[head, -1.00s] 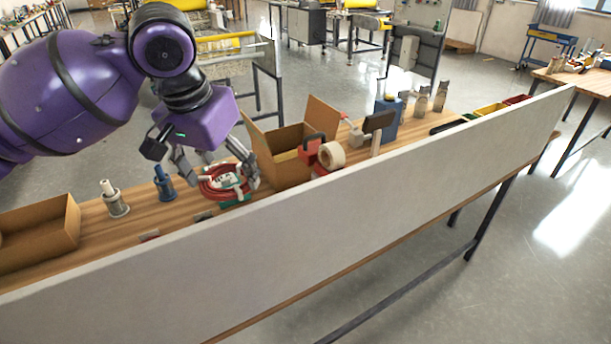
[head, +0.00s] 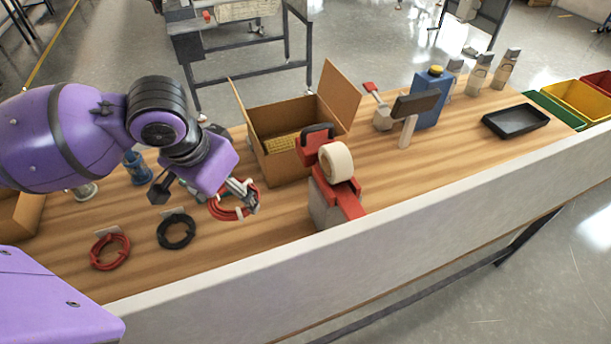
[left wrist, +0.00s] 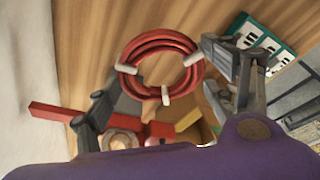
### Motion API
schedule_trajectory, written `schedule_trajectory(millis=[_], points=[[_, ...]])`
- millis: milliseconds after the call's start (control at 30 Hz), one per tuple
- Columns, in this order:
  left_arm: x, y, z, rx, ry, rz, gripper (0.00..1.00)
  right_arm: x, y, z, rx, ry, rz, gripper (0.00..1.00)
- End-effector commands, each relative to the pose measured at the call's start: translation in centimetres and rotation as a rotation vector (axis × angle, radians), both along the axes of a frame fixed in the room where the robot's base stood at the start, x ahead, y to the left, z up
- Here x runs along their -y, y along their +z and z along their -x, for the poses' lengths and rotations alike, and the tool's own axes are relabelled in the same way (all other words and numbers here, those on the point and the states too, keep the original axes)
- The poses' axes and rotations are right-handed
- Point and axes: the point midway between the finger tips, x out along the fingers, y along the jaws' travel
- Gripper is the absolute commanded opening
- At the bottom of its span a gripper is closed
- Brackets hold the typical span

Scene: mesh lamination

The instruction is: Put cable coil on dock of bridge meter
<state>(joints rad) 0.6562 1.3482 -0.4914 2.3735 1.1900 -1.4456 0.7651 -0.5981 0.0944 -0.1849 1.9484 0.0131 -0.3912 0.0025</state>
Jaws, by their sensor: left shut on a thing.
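My left gripper (head: 240,196) is shut on a red cable coil (head: 222,214) beside the cardboard box. The left wrist view shows the coil (left wrist: 127,70) as a ring with white ties, between the fingers and against the right one. Wooden tabletop shows behind it; I cannot tell its exact height. A green-edged white panel with dark marks (left wrist: 281,53) shows partly behind the right finger; I cannot tell whether it belongs to the bridge meter. Another red coil (head: 96,257) and a black coil (head: 161,238) lie on the table to the left. My right gripper is not in view.
An open cardboard box (head: 288,166) stands behind the gripper. A red tape dispenser (head: 346,200) is to its right. A blue container (head: 433,105) and a black tray (head: 515,121) stand farther right. A pale panel (head: 400,240) runs along the front edge.

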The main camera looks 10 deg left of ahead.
Motion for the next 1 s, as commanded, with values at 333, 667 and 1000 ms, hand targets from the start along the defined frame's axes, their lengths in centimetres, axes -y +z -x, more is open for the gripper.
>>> schedule_trajectory(millis=[333, 667, 1000], points=[[-1.1, -5.0, 4.6, -0.003, -0.064, -0.005, 0.48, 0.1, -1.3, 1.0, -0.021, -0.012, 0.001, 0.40], [-1.4, -8.3, -2.6, -0.002, -0.064, -0.002, 0.48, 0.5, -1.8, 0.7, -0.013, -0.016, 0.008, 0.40], [-1.7, -13.4, -7.6, -0.005, -0.066, -0.005, 0.48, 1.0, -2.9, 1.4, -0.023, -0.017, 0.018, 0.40]])
